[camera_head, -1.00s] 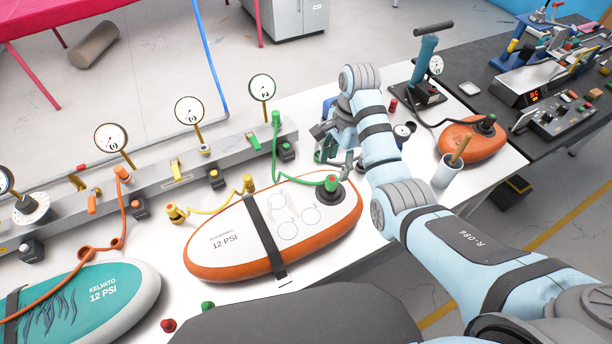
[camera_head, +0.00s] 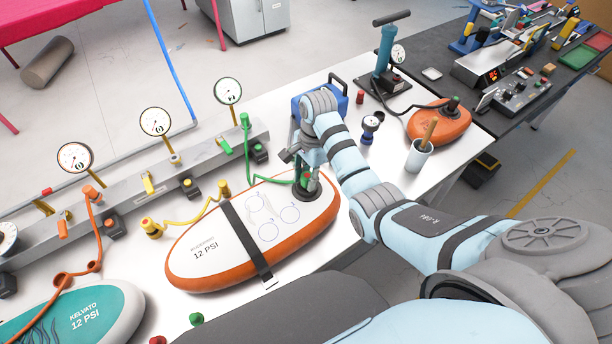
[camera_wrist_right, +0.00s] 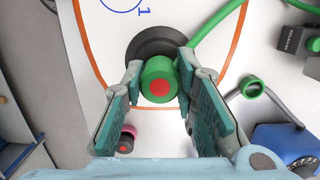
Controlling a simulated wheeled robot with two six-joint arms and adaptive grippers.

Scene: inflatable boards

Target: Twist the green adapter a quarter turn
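The green adapter (camera_head: 312,182) sits on the black valve at the right end of the orange-rimmed white board (camera_head: 215,262) marked 12 PSI. In the right wrist view, the adapter (camera_wrist_right: 159,82) shows end-on with a red centre. A green hose (camera_wrist_right: 215,32) leaves it toward the upper right. My right gripper (camera_wrist_right: 158,78) points down over the adapter, one teal-padded finger on each side. The fingers are spread, with the tips very close to its sides; firm contact does not show. In the head view my right gripper (camera_head: 306,168) partly hides the adapter. My left gripper is out of view.
A grey manifold rail (camera_head: 140,190) with gauges runs behind the board. A blue box (camera_head: 330,98) stands close behind my right wrist. A cup (camera_head: 418,156) and an orange board (camera_head: 438,125) are to the right. A teal board (camera_head: 80,310) lies front left.

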